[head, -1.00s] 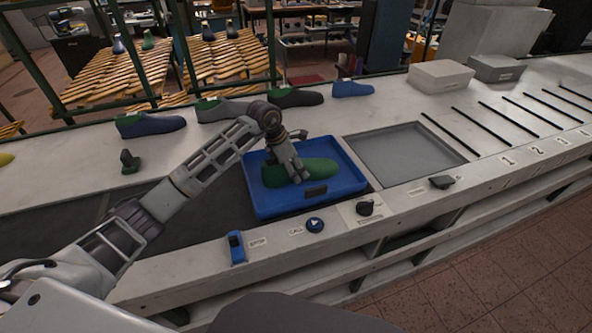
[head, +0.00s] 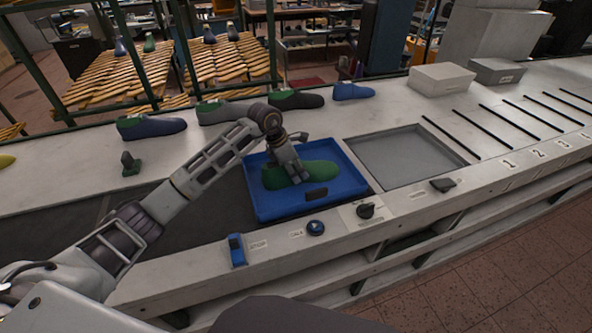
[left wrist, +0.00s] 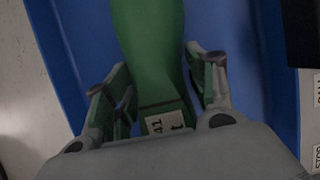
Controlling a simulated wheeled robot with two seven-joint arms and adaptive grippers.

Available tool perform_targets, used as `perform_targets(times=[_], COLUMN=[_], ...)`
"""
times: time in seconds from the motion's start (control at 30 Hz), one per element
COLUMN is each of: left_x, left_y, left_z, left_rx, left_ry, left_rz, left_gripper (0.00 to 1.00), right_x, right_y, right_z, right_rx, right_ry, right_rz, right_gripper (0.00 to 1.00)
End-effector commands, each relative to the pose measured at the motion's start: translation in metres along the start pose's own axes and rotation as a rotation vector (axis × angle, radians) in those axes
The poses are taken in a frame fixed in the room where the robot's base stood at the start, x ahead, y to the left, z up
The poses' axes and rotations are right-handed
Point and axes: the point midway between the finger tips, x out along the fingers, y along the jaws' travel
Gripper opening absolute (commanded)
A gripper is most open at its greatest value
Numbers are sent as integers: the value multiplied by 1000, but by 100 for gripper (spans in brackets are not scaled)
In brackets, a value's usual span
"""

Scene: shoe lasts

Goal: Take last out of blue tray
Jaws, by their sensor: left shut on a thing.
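The green last (head: 316,174) lies in the blue tray (head: 270,207) on the bench. My left gripper (head: 295,178) is over the heel end of the last, pointing down, and is shut on it. In the left wrist view the green last (left wrist: 150,50) runs up between the two fingers (left wrist: 165,95), with a white label marked 41 at its near end. The blue tray floor (left wrist: 235,60) shows on both sides. I cannot tell whether the last is clear of the tray floor. My right gripper is not in view.
An empty grey recessed tray (head: 405,157) is right of the blue tray. Several lasts, including a blue one (head: 352,91), stand along the back of the bench. Pale grey boxes (head: 441,77) are at the back right.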

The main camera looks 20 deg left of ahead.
Motion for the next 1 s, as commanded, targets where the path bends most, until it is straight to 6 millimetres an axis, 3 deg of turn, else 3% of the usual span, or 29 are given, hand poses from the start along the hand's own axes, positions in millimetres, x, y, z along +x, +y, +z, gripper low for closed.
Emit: perform_targets(times=[0.43, 0.63, 1.0], left_x=[-34, -58, -89], left_y=[1, 1, 0], left_z=[15, 25, 38], left_rx=[3, 2, 1], left_ry=[-5, -4, -4], left_rz=[5, 5, 3], left_gripper=[10, 10, 10], right_x=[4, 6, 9], right_y=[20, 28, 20], right_z=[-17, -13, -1], right_rx=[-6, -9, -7], right_ry=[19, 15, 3], right_rz=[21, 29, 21], right_gripper=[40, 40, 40])
